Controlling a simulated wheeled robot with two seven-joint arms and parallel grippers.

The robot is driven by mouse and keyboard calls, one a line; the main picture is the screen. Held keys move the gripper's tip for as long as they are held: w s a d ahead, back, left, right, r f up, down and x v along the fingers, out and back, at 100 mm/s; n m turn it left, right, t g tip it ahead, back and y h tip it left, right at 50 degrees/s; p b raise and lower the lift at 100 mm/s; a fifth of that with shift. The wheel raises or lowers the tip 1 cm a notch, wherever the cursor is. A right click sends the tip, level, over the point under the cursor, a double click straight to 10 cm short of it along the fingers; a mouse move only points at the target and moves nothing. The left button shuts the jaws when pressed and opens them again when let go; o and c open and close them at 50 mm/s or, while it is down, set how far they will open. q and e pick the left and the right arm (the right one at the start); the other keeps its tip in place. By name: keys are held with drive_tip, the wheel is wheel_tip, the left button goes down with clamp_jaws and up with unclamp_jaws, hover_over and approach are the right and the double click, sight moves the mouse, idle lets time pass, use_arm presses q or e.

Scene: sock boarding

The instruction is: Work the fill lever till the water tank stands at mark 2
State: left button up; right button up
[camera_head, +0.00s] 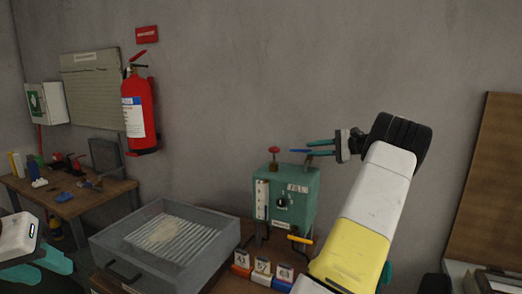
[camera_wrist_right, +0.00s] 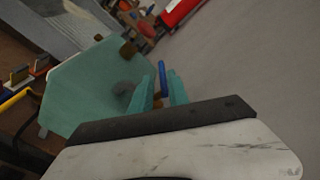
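The teal water tank (camera_head: 296,190) stands on the bench near the middle, with a white gauge strip (camera_head: 262,200) on its front left. The water level is too small to read. The fill lever (camera_head: 298,151) has a blue handle above the tank's top. My right gripper (camera_head: 320,149) is at the lever, fingers apart. In the right wrist view the blue handle (camera_wrist_right: 163,76) lies between the two teal fingers, with narrow gaps showing. My left gripper (camera_head: 42,268) is at the lower left, away from the tank, its teal fingers apart and empty.
A grey tray (camera_head: 105,246) with a ribbed bottom sits left of the tank. Small numbered blocks (camera_head: 262,270) stand in front of the tank. A red knob (camera_head: 274,150) rises from the tank's top left. A fire extinguisher (camera_head: 138,110) hangs on the wall.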

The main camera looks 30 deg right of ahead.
sight(299, 150)
drive_tip(key=shift+w+f, duration=0.1)
drive_tip(key=shift+w, duration=0.2)
drive_tip(key=x, duration=0.7)
drive_tip(key=shift+w, duration=0.15)
clamp_jaws()
idle(1.1)
